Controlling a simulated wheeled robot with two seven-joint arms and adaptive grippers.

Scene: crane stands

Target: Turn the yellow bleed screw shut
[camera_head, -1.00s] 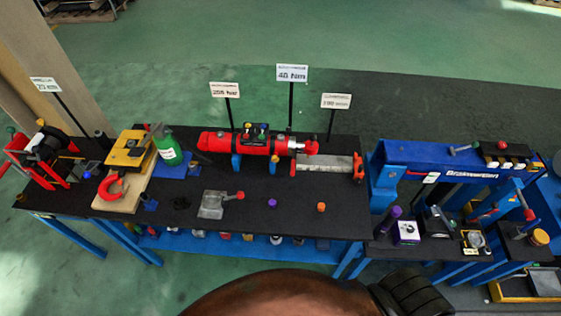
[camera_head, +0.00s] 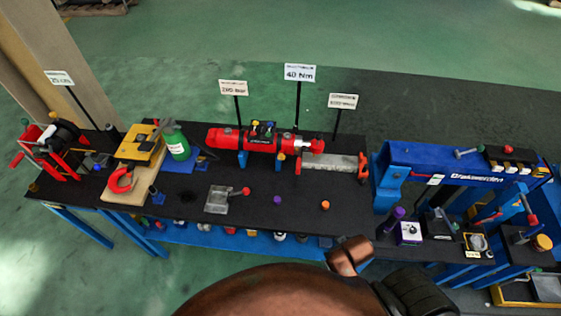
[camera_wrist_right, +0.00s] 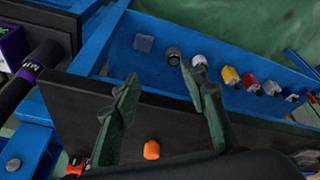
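The red cylinder (camera_head: 226,139) lies on blue supports on the black bench. Whether the screw is shut is too small to tell. My right gripper (camera_wrist_right: 160,74) is open and empty in the right wrist view, its fingers well apart above the bench's front edge. An orange cap (camera_wrist_right: 152,149) lies on the bench below the fingers. My left gripper is not in view.
The orange cap also shows in the head view (camera_head: 325,205), with a purple cap (camera_head: 277,199) to its left. A grey tray (camera_head: 217,201) and green bottle (camera_head: 176,142) stand further left. Sign posts rise behind the cylinder. A blue crane arm (camera_head: 430,160) is at right.

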